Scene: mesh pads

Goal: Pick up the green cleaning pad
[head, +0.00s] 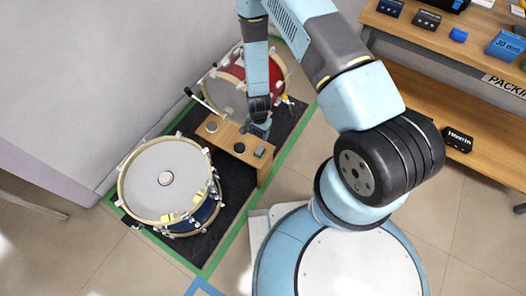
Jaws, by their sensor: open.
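A small wooden bench (221,138) stands between two drums, with several small dark pads on it. The pad near its right end (259,152) looks dark green, though it is too small to be sure of its colour. A dark round pad (240,147) lies left of it, and a greyish pad (212,127) lies near the bench's left end. My gripper (257,130) points down at the back edge of the bench, just behind the greenish pad. It is open. Its fingers are small here, and their height above the bench is hard to judge.
A drum with a pale head (146,190) stands front left of the bench, a red drum (276,76) behind it. Both are on a black mat (204,246) edged with green tape. A wooden shelf with boxes (426,42) is at the upper right.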

